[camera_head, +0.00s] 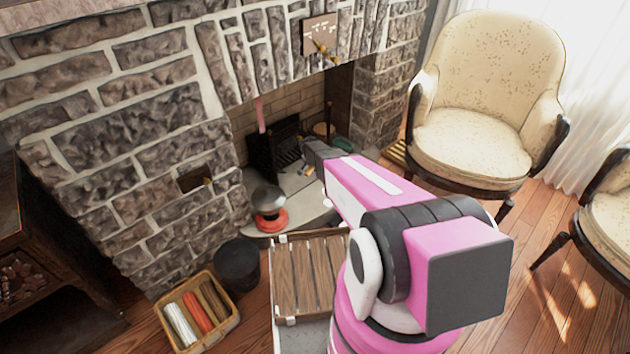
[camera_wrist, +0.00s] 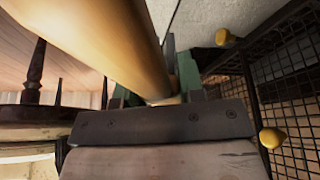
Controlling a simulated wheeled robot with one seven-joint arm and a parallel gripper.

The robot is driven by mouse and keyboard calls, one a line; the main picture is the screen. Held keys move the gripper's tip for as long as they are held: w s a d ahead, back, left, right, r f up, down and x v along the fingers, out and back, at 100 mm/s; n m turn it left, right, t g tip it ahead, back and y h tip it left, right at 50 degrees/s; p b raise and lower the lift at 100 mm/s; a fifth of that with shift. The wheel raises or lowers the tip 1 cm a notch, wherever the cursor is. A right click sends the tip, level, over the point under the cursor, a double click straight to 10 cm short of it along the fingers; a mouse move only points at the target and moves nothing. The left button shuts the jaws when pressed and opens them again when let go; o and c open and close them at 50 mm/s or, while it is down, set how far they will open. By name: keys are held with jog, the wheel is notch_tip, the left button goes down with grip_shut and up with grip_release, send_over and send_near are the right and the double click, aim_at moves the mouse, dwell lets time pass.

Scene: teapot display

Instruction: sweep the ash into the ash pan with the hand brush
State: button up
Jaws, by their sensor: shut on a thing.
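My gripper (camera_head: 316,152) reaches into the fireplace opening, near the black grate. In the wrist view my gripper (camera_wrist: 155,92) is shut on a thick tan wooden handle (camera_wrist: 100,35), which I take to be the hand brush's. The brush's bristles are not clear in either view. I cannot make out the ash or the ash pan with certainty.
The black grate (camera_head: 268,158) stands left of my gripper. Black mesh with yellow knobs (camera_wrist: 272,138) is close on the right in the wrist view. A grey-topped orange pot (camera_head: 269,210), a dark bucket (camera_head: 237,265) and a basket (camera_head: 228,322) stand left. An armchair (camera_head: 480,145) stands right.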

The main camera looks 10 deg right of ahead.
aim_at(325, 200)
jog(key=shift+m, duration=0.4)
jog(key=shift+s+a+f, duration=0.1)
jog(key=shift+f, duration=2.45)
jog(key=shift+s+a+f, duration=0.1)
jog(key=shift+f, duration=2.4)
jog(key=shift+s+a+f, duration=0.1)
jog(key=shift+f, duration=2.45)
jog(key=shift+f, duration=0.65)
jog(key=shift+s, duration=0.15)
jog(key=shift+s+d, duration=0.45)
jog(key=shift+s, duration=0.2)
jog(key=shift+s+d, duration=0.4)
jog(key=shift+s, duration=0.25)
jog(key=shift+s+d+f, duration=0.1)
jog(key=shift+s+d, duration=0.45)
jog(key=shift+s, duration=0.25)
jog(key=shift+s+d+f, duration=0.1)
jog(key=shift+s+d, duration=0.4)
jog(key=shift+s, duration=0.25)
jog(key=shift+c, duration=0.4)
jog(key=shift+s+d+r, duration=0.1)
jog(key=shift+s+d, duration=0.5)
jog(key=shift+s, duration=0.3)
jog(key=shift+s+d, duration=0.6)
jog(key=shift+s, duration=0.3)
jog(key=shift+s+d+r, duration=0.1)
jog(key=shift+s+d, duration=0.5)
jog(key=shift+s, duration=0.3)
jog(key=shift+r, duration=0.1)
